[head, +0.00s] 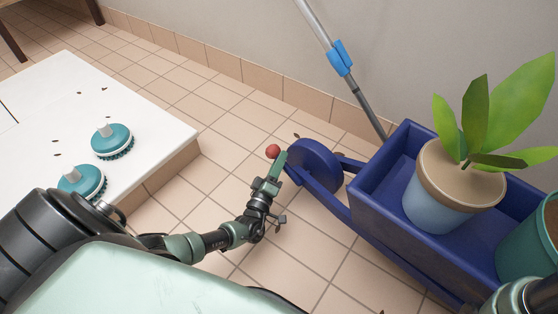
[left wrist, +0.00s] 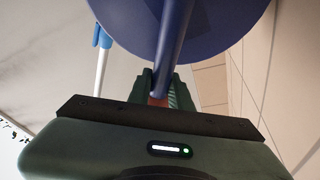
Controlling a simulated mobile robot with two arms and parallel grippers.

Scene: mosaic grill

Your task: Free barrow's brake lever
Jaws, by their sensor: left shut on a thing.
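The blue barrow (head: 362,212) stands on the tiled floor, its wheel (head: 316,166) at its left end. The brake lever shows as a red round knob (head: 273,151) just left of the wheel; the rest of it is largely hidden by my gripper. My left gripper (head: 277,165) is at the knob, beside the wheel, and is shut on the lever. In the left wrist view, the fingers (left wrist: 160,88) close around a small reddish part (left wrist: 158,101), with the blue wheel (left wrist: 185,35) filling the top. My right gripper is not visible.
A potted plant (head: 450,190) and a teal pot (head: 530,245) stand in the barrow. A pole with a blue grip (head: 341,58) leans behind it. A low white platform (head: 60,95) at left holds two teal scrubbers (head: 112,142). Open tiles lie between platform and barrow.

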